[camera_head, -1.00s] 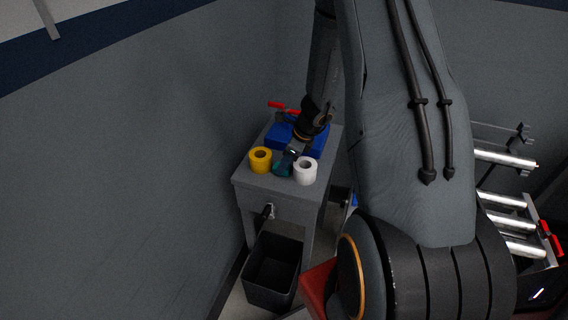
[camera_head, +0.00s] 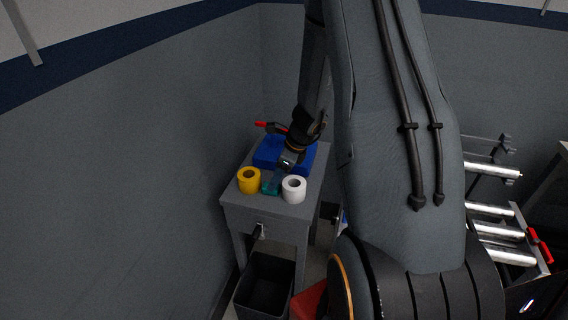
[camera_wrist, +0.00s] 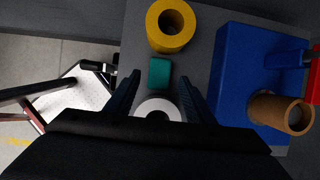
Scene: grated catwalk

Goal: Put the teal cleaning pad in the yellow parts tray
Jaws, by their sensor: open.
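The teal cleaning pad (camera_head: 271,187) lies on the grey table between a yellow roll (camera_head: 249,181) and a white roll (camera_head: 294,189). In the wrist view the pad (camera_wrist: 160,72) is a small rounded block just beyond my fingertips. My gripper (camera_wrist: 159,82) is open and empty, its two dark fingers pointing toward the pad from either side. The white roll (camera_wrist: 158,107) shows between the fingers, partly hidden by my gripper. In the head view my gripper (camera_head: 280,174) is close above the pad; its exact height is unclear. I see no yellow parts tray in either view.
A blue container (camera_wrist: 237,75) is beside the pad on the table (camera_wrist: 199,62), with a copper-coloured cylinder (camera_wrist: 285,113) and a red-handled item (camera_head: 264,125) at it. A dark bin (camera_head: 265,284) stands below. Metal rollers (camera_head: 497,230) are at the right.

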